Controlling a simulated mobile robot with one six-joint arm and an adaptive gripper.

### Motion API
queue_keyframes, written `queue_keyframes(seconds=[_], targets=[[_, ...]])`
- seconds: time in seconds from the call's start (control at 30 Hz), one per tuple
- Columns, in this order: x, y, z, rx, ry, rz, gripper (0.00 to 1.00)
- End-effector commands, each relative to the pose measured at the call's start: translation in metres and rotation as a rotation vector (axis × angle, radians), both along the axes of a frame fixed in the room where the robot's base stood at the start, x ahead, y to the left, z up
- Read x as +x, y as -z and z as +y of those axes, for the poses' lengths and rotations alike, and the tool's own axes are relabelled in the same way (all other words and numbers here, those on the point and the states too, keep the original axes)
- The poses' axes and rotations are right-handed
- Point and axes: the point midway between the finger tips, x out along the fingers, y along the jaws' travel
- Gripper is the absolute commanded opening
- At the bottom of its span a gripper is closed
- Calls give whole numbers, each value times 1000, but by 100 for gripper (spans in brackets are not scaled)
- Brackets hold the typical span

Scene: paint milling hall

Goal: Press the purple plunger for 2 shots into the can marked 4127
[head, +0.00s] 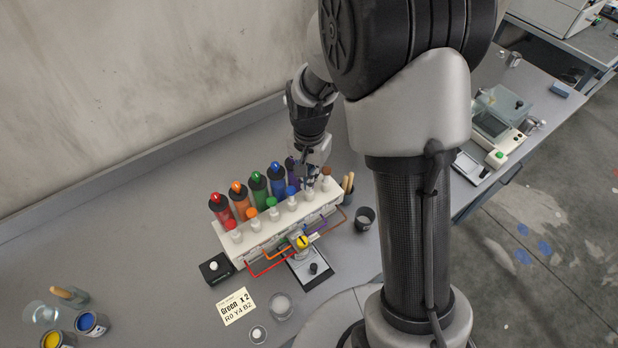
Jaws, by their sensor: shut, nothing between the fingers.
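The purple canister (291,163) is mostly hidden behind my gripper. My gripper (309,184) is shut and empty, pointing down over the right part of the block, close to the plunger in front of the purple canister; I cannot tell whether it touches. A purple tube (319,229) runs from the block's front. A small can with a yellow top (302,242) stands in front of the block where the tubes converge; no number is legible on it.
A card (236,306) reads "Green x 2, R0 Y4 B2". A black box with a white button (214,267) lies left of the block. A dark cup (364,218) stands to the right. Open paint cans (92,323) stand at lower left. A scale (495,125) is far right.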

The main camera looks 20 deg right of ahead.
Motion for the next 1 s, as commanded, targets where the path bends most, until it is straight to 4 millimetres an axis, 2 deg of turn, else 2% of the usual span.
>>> queue_keyframes(seconds=[0.6,1.0], targets=[[0,-38,0,0,0,0,0],[0,-39,0,0,0,1,0]])
